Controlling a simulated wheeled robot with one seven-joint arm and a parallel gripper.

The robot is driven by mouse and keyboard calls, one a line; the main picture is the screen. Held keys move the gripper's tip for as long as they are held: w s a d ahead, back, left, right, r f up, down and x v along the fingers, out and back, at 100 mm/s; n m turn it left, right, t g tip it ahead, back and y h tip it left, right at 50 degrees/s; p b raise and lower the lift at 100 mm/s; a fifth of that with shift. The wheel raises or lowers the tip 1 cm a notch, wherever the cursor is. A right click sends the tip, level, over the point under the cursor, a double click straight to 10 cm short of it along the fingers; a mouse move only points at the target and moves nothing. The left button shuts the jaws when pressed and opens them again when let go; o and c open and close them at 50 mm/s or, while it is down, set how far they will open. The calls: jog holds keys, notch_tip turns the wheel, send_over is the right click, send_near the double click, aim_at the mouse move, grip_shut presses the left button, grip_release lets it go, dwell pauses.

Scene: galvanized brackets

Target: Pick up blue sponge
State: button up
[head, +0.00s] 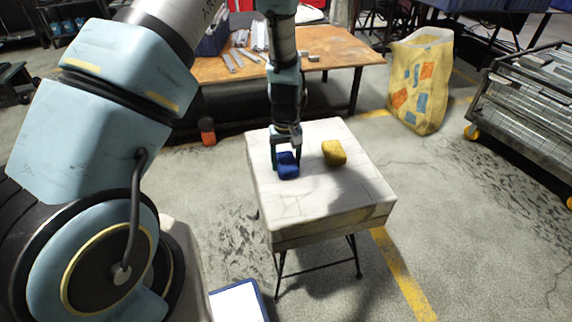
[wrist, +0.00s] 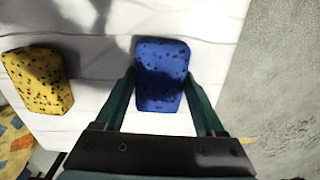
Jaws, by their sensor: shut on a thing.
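The blue sponge (head: 288,166) is on or just above the white top of the small table (head: 315,206), left of its middle. In the wrist view the blue sponge (wrist: 161,75) sits between the two green fingers, which touch its sides. My gripper (head: 286,158) points down and is shut on the blue sponge. It also shows in the wrist view (wrist: 162,98). I cannot tell whether the sponge is clear of the tabletop.
A yellow sponge (head: 334,152) lies to the right on the same table and shows in the wrist view (wrist: 38,80). A wooden workbench (head: 335,50) with metal pieces stands behind. A yellow bag (head: 420,85) and a metal cart (head: 525,105) are at the right.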

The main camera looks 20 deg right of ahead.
aim_at(286, 160)
jog(key=shift+c, duration=0.7)
jog(key=shift+r, duration=0.1)
notch_tip(286, 160, up, 10)
jog(key=shift+f, duration=0.1)
